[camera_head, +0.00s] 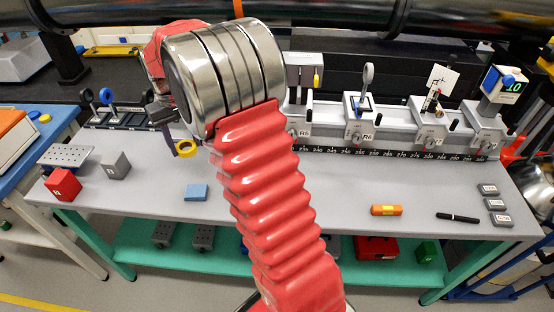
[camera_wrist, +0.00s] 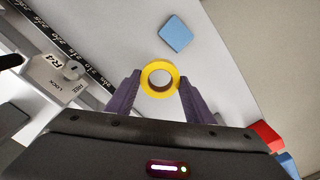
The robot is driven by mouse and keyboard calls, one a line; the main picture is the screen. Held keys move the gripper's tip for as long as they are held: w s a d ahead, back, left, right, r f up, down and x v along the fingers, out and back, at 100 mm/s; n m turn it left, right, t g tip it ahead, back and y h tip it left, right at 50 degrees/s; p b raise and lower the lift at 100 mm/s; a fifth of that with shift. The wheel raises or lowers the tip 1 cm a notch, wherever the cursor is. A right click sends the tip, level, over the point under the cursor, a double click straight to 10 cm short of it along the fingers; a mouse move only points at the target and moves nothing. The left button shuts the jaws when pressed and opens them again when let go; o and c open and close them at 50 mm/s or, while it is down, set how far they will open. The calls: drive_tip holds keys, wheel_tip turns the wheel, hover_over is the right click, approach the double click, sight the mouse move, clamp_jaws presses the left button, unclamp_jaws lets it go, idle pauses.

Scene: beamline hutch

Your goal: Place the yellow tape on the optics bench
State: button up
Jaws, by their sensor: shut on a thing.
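The yellow tape (camera_wrist: 172,71) is a ring seen between the two purple fingers of my gripper (camera_wrist: 158,88) in the wrist view. My gripper is shut on it. In the head view the tape (camera_head: 187,149) hangs at the gripper's end, over the back left part of the optics bench (camera_head: 300,190). I cannot tell how far the tape is above the grey bench top.
A blue block (camera_head: 196,192), a grey block (camera_head: 116,165) and a red block (camera_head: 63,184) stand on the bench. An orange block (camera_head: 386,210) and a black pen (camera_head: 458,217) lie at the right. A rail with holders (camera_head: 361,125) runs along the back. The front middle is clear.

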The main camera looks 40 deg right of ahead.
drive_tip(key=s+d+m, duration=0.4)
drive_tip(key=s+d, duration=0.3)
drive_tip(key=d, duration=0.1)
drive_tip(key=m, duration=1.3)
hover_over(313, 201)
wheel_tip(313, 201, down, 2)
drive_tip(key=shift+d, duration=0.1)
drive_tip(key=shift+f, duration=0.1)
drive_tip(key=shift+w+f, duration=0.1)
drive_tip(key=shift+f, duration=2.95)
drive_tip(key=shift+f, duration=1.9)
drive_tip(key=shift+f, duration=0.1)
